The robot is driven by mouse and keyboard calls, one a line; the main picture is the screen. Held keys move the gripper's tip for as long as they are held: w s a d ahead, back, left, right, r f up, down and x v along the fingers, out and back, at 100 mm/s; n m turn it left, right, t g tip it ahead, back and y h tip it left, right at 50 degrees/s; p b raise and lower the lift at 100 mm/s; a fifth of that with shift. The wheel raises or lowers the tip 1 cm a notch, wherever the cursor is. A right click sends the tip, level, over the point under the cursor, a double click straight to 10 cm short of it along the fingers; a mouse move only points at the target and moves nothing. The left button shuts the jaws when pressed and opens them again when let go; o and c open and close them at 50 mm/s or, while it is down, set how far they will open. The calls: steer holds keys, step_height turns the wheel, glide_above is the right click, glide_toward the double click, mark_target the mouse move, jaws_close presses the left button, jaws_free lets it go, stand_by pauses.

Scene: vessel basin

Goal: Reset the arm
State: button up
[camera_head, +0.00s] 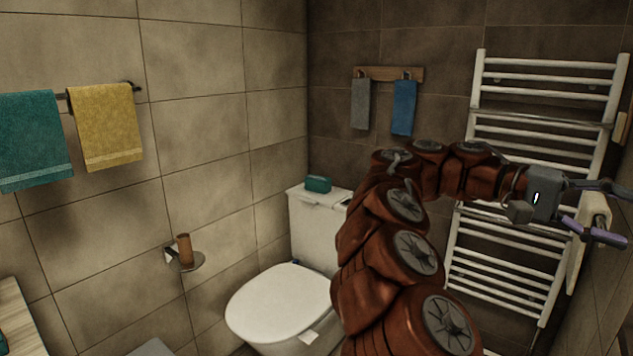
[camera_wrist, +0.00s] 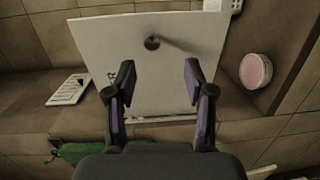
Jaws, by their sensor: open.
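My gripper (camera_head: 622,214) is at the right edge of the head view, at the end of my red-brown arm. The arm rises from the bottom, bends, and reaches right across the front of the white towel radiator (camera_head: 545,130). In the wrist view my gripper (camera_wrist: 159,70) has its two dark, purple-lined fingers spread apart with nothing between them. Beyond the fingers is a pale flat square surface (camera_wrist: 105,40) with a dark round hole, possibly a basin. I cannot tell the exact distance to it.
A pink round thing (camera_wrist: 256,71), a white card-like item (camera_wrist: 69,89) and a green item (camera_wrist: 85,152) lie around the pale square. The toilet (camera_head: 280,305) stands left of my arm. A pale hanging towel (camera_head: 578,250) is close to my gripper by the right wall.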

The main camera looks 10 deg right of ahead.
steer(key=s+a+f+n+t+y, duration=0.25)
steer(key=a+f+t, duration=0.25)
steer(key=f, duration=0.5)
steer(key=s+a+f+n+t+y, duration=0.15)
steer(key=a+f+n+t, duration=0.3)
steer(key=f, duration=0.45)
steer(key=s+a+f+n+t+y, duration=0.1)
steer(key=s+a+f+n+y, duration=0.15)
steer(key=a+f, duration=0.6)
steer(key=s+a+f+n+t+y, duration=0.1)
steer(key=a+f+n+y, duration=0.15)
steer(key=a+f, duration=0.65)
steer(key=a+r+p, duration=0.2)
steer(key=r+p, duration=0.5)
steer(key=r, duration=0.2)
steer(key=a+r+t+p, duration=0.1)
steer(key=a+r+p, duration=0.1)
steer(key=r+p, duration=0.5)
step_height(320, 180, up, 2)
steer(key=shift+w+r, duration=0.25)
